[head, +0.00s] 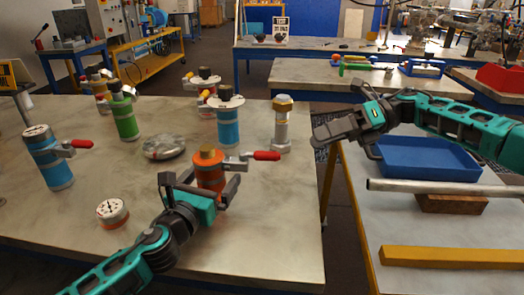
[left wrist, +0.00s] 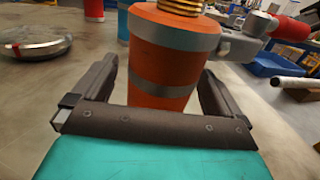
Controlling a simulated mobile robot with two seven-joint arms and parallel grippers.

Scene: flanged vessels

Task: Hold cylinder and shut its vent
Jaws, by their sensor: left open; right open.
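An orange cylinder (head: 209,174) with grey bands and a brass top stands upright on the table. Its side valve (head: 235,164) has a red lever (head: 266,156) pointing right, level. My left gripper (head: 203,183) is open, with one finger on each side of the orange cylinder. In the left wrist view the cylinder (left wrist: 160,88) stands between the fingers, with gaps visible beside it; its lower end is hidden by the gripper. My right gripper (head: 326,133) is open and empty, in the air at the table's right edge, right of the lever.
Blue (head: 48,160) and green (head: 124,118) cylinders with red levers stand to the left, more behind. A grey bolt-topped cylinder (head: 281,125) stands behind the lever. A round gauge (head: 112,212) and grey disc (head: 164,147) lie nearby. A blue tray (head: 428,160) is on the right table.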

